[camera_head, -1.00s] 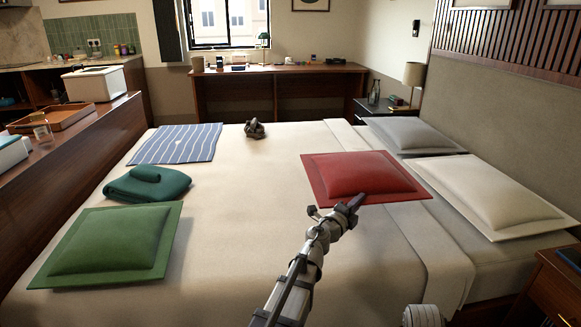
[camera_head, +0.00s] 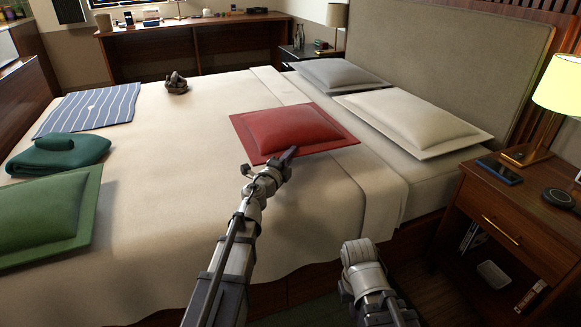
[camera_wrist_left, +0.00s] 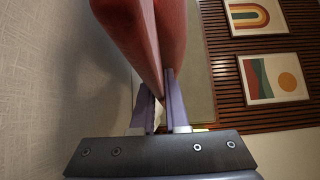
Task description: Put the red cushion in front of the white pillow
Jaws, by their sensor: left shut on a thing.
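The red cushion (camera_head: 291,128) is over the middle right of the bed in the head view, its near edge at my left gripper (camera_head: 284,157). In the left wrist view my left gripper (camera_wrist_left: 162,110) is shut on the edge of the red cushion (camera_wrist_left: 142,35), which rises between the two fingers. The white pillow (camera_head: 414,118) lies at the head of the bed, to the right of the cushion and apart from it. Part of my right arm (camera_head: 366,285) shows at the bottom of the head view; its fingertips are not visible.
A grey pillow (camera_head: 338,75) lies beyond the white one. A green cushion (camera_head: 43,212), a folded teal towel (camera_head: 60,154), a striped cloth (camera_head: 90,108) and a small dark object (camera_head: 176,83) lie on the bed. A nightstand (camera_head: 507,218) with a lamp stands right. Bedding left of the red cushion is clear.

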